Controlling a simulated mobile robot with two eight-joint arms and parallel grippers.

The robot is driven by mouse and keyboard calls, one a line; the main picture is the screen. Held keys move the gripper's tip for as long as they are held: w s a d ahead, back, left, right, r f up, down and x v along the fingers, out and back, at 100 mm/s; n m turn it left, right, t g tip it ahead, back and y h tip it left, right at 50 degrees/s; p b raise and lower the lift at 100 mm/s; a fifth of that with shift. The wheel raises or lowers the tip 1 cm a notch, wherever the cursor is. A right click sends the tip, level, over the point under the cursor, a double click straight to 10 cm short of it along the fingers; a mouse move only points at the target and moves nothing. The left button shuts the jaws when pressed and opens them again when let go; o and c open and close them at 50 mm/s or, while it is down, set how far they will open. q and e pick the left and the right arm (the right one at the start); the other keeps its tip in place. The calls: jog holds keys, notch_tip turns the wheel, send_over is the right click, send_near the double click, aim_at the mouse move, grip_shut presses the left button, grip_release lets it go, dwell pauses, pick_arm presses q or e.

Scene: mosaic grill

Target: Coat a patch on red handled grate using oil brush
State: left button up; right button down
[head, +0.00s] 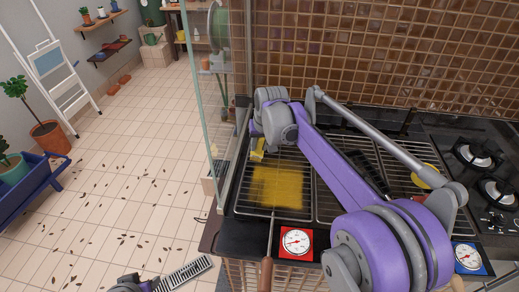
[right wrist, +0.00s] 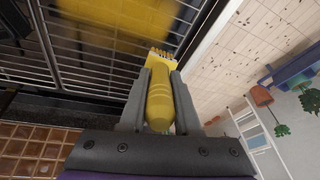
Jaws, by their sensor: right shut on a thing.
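My right gripper (right wrist: 160,85) is shut on the yellow oil brush (right wrist: 159,103), with its handle between the two grey fingers and its bristles pointing away from the wrist. In the head view the brush (head: 258,151) shows at the back left corner of the left grate (head: 243,203), beside the glass panel. A blurry yellow oil patch (head: 277,187) covers the middle of this grate and also shows in the right wrist view (right wrist: 95,25). I cannot tell whether the bristles touch the bars. A red gauge panel (head: 294,241) is below the grate.
A glass panel (head: 212,85) stands along the grill's left side. A second grate lies to the right, partly behind my right arm, with a yellow round thing (head: 428,176) near it. Gas burners (head: 480,157) are at far right. The tiled floor at left has scattered dark bits.

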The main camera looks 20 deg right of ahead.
jog(key=shift+d+r, duration=0.3)
jog(key=shift+r, duration=0.6)
jog(key=shift+w+a+r+p, duration=0.15)
jog(key=shift+r+p, duration=0.15)
jog(key=shift+r, duration=0.8)
pick_arm(q)
jog(key=shift+w+d+r, duration=0.15)
jog(key=shift+w+r, duration=0.35)
jog(key=shift+r, duration=0.1)
pick_arm(e)
jog(key=shift+r, duration=0.7)
jog(key=shift+a, duration=0.1)
